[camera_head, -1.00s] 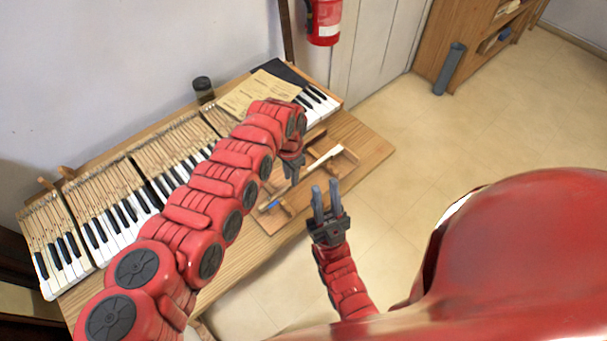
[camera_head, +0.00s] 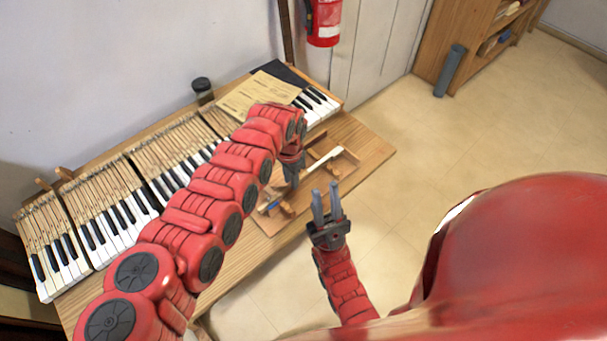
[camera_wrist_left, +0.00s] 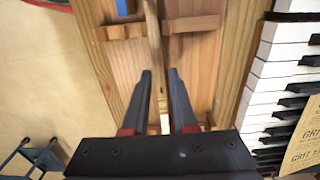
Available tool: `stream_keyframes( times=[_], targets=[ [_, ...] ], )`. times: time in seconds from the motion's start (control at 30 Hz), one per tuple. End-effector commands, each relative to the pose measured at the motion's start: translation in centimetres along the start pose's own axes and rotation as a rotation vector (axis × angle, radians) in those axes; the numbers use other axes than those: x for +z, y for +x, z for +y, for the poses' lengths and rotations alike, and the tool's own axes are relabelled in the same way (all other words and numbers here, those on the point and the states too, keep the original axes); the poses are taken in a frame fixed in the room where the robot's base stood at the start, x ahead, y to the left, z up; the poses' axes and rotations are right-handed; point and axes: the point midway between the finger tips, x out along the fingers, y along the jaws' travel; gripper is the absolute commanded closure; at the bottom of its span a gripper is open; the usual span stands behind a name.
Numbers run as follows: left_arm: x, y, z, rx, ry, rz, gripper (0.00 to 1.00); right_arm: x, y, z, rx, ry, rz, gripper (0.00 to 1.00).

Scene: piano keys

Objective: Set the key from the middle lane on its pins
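A long wooden key with a white end (camera_head: 326,157) lies in a shallow wooden tray (camera_head: 268,226) on the bench. My left gripper (camera_head: 292,182) points down over the tray. In the left wrist view, the key's wooden shaft (camera_wrist_left: 154,38) runs lengthwise between the two apart fingers of this gripper (camera_wrist_left: 160,73). I cannot tell how far down the fingers reach beside it. My right gripper (camera_head: 326,190) is open and empty, off the bench's front edge. The pins for the key cannot be made out; my left arm covers part of the keyboard.
A blue piece (camera_head: 271,206) is at the tray's left part. Wooden crosspieces (camera_wrist_left: 192,24) divide the tray.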

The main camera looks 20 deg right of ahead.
Motion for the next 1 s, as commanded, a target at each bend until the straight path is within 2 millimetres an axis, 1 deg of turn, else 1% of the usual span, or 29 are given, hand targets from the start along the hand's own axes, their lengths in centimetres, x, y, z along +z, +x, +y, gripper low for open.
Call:
stream_keyframes(
  times=[0.2, 0.5, 0.53, 0.67, 1.0],
  targets=[
    [0.0, 0.52, 0.0, 0.0, 0.0, 0.0, 0.74, 0.09, -0.51, -0.02, 0.0, 0.0, 0.0, 0.74],
    [0.0, 0.53, 0.0, 0.0, 0.0, 0.0, 0.74, 0.09, -0.51, -0.02, 0.0, 0.0, 0.0, 0.74],
    [0.0, 0.53, 0.0, 0.0, 0.0, 0.0, 0.76, 0.09, -0.52, -0.03, 0.0, 0.0, 0.0, 0.74],
    [-0.01, 0.52, 0.0, 0.0, 0.0, 0.0, 1.0, 0.09, -0.51, -0.02, 0.0, 0.0, 0.0, 0.74],
    [0.0, 0.53, 0.01, 0.0, 0.0, 0.0, 1.0, 0.09, -0.52, -0.02, 0.0, 0.0, 0.0, 0.74]
  ],
)
